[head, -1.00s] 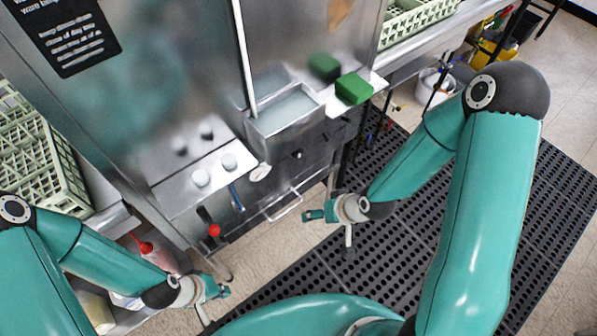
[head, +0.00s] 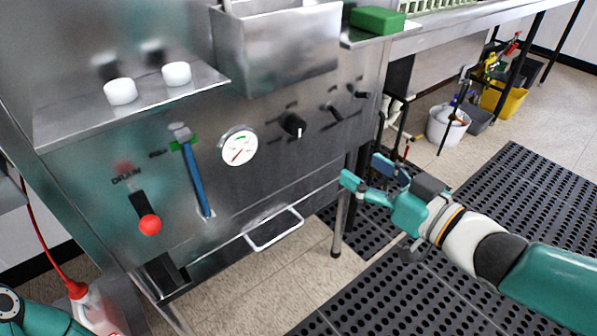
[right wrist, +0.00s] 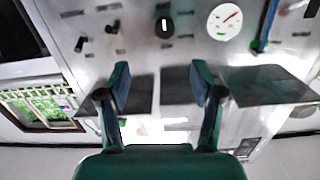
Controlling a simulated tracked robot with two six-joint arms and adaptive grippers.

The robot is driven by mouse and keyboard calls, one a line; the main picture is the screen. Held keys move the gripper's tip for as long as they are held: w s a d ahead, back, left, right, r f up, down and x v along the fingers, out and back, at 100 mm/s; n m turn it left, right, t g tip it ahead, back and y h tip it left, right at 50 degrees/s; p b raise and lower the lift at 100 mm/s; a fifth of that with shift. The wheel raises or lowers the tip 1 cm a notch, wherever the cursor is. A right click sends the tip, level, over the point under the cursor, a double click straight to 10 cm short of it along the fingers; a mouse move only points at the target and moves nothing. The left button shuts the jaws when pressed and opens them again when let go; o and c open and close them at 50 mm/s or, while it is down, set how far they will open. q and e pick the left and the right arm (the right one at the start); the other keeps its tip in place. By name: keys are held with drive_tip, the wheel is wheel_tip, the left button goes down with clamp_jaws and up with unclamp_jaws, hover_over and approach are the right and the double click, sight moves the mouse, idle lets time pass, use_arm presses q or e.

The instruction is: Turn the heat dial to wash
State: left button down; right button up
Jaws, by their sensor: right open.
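A round black dial (head: 293,125) with a pale pointer mark sits on the steel front panel (head: 265,170), right of the gauge. The pointer points roughly down in the head view. Its lettering is too small to read, so I cannot tell its setting. The dial also shows in the right wrist view (right wrist: 164,28), beyond the fingers. My right gripper (head: 362,170) is open and empty, right of and below the dial, apart from it. Its two spread fingers show in the right wrist view (right wrist: 160,82). My left gripper is out of view.
Two smaller black knobs (head: 333,112) (head: 362,95) sit right of the dial. A white gauge (head: 239,147), a blue lever (head: 195,180) and a red-knobbed drain lever (head: 149,224) are left of it. A wire handle (head: 274,228) juts out below. Open floor lies in front.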

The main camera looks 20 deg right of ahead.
drive_tip(key=s+b, duration=0.1)
drive_tip(key=p, duration=0.9)
approach(299, 129)
drive_tip(key=shift+n+t+y, duration=0.3)
drive_tip(key=shift+n+t, duration=0.1)
drive_tip(key=x, duration=0.4)
drive_tip(key=f+x, duration=0.1)
drive_tip(key=x, duration=0.1)
drive_tip(key=shift+w, duration=0.4)
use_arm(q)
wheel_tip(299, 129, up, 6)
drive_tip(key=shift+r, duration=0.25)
use_arm(e)
drive_tip(key=shift+x, duration=0.75)
